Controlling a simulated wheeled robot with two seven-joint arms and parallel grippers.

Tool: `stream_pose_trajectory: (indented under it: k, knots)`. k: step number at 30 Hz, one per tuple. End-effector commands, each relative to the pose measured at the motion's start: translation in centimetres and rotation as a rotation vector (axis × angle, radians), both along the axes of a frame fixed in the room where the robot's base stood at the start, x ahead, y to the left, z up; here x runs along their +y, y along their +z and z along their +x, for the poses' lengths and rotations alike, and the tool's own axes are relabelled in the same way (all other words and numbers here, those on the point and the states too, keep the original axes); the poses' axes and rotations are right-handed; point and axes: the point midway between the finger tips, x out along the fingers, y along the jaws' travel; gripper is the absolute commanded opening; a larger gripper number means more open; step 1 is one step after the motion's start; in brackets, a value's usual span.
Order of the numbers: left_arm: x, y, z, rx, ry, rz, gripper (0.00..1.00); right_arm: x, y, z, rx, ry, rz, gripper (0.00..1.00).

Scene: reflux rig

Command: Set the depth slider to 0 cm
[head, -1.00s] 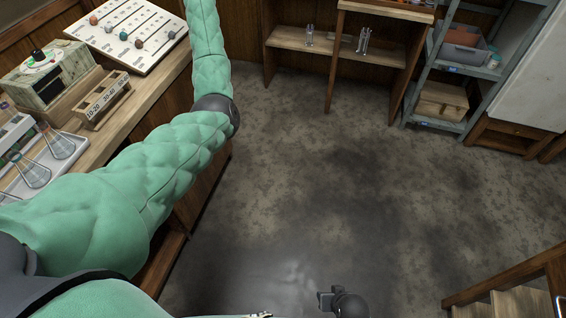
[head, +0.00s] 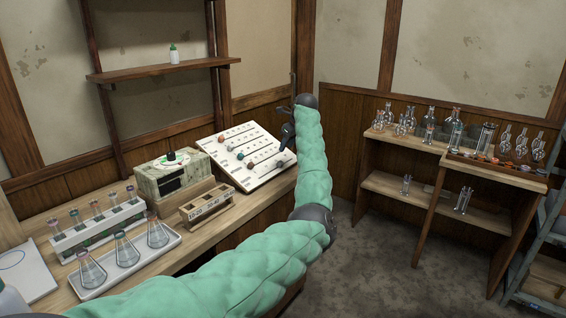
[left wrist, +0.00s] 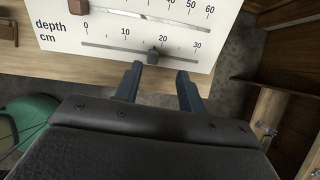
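The white slider panel (head: 232,146) lies tilted on the wooden bench in the head view. In the left wrist view its lowest track is the depth slider (left wrist: 110,48), marked in cm from 0 to 30. Its dark grey knob (left wrist: 153,57) sits between 10 and 20, nearer 20. My left gripper (left wrist: 160,70) is open, its two fingers pointing at the track. The knob is just ahead of the fingertips, between them and nearer the left finger; I see no contact. The left gripper also shows at the panel's right side in the head view (head: 287,135). My right gripper is out of view.
Above the depth track is another slider with a brown knob (left wrist: 78,7). Left of the panel stand a greenish box with a dial (head: 172,172), a wooden labelled rack (head: 206,207) and a tray of flasks (head: 105,277). A glassware shelf (head: 400,140) stands at right.

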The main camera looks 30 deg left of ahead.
Motion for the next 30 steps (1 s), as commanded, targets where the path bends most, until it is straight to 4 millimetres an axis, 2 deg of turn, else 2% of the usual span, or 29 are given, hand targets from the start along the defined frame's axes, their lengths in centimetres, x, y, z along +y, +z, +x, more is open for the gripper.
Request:
stream_pose_trajectory:
  k: [6,21,30]
  knots:
    - [-0.8,-0.9,-0.7,0.022,0.053,-0.061,0.4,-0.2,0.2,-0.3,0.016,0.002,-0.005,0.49]
    - [1.7,-6.6,-0.6,0.021,0.051,-0.058,0.4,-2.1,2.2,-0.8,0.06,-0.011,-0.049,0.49]
    - [2.0,-7.8,-0.5,0.021,0.05,-0.059,0.4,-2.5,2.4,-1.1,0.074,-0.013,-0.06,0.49]
